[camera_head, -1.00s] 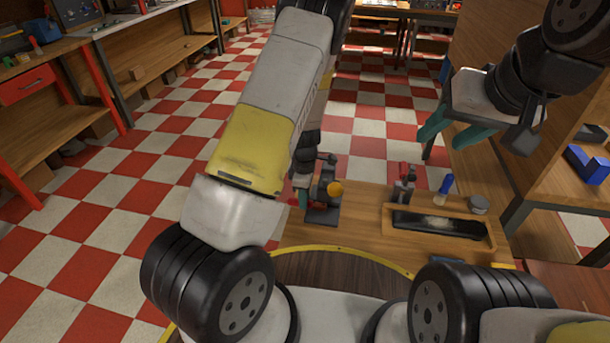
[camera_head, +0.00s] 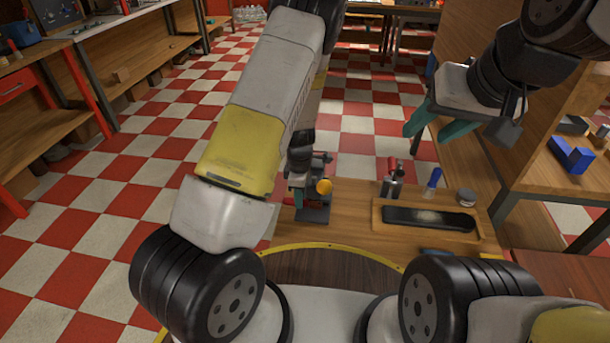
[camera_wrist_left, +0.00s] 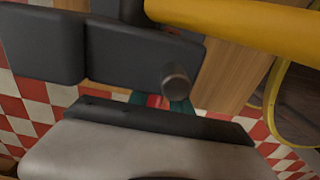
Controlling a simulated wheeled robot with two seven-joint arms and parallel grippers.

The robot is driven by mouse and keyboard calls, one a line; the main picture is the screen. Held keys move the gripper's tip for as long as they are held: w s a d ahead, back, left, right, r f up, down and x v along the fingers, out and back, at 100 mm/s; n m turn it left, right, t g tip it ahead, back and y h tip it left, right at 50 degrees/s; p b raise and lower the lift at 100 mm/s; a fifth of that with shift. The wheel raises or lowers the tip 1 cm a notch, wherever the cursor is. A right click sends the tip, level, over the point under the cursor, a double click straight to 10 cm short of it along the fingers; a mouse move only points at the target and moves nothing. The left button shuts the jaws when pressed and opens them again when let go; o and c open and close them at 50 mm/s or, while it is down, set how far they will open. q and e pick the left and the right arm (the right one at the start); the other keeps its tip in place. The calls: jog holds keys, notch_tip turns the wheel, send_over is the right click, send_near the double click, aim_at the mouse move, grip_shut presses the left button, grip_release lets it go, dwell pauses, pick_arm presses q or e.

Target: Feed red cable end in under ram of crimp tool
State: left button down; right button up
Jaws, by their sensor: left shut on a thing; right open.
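The crimp tool stands on the small wooden table, with a dark base plate (camera_head: 313,215) and a yellow-orange knob (camera_head: 324,187). In the left wrist view its dark grey body (camera_wrist_left: 140,50) and yellow lever (camera_wrist_left: 235,22) are close and large. My left gripper (camera_wrist_left: 152,100) is shut on a small red piece, the red cable end (camera_wrist_left: 158,101), mostly hidden behind the tool and the gripper's body. Whether the end lies under the ram cannot be seen. In the head view the left gripper is close against the tool's left side, largely hidden. My right gripper (camera_head: 436,126) is open and empty, above the table's right side.
On the table, a wooden tray (camera_head: 430,236) with a dark insert lies right of the tool. A red-topped bottle (camera_head: 392,180), a blue-handled item (camera_head: 432,182) and a small grey tin (camera_head: 466,197) stand behind it. Shelving (camera_head: 560,170) with blue blocks is at the right.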

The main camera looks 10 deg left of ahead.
pick_arm(q)
jog(key=shift+s+d+f, duration=0.15)
jog(key=shift+d, duration=0.2)
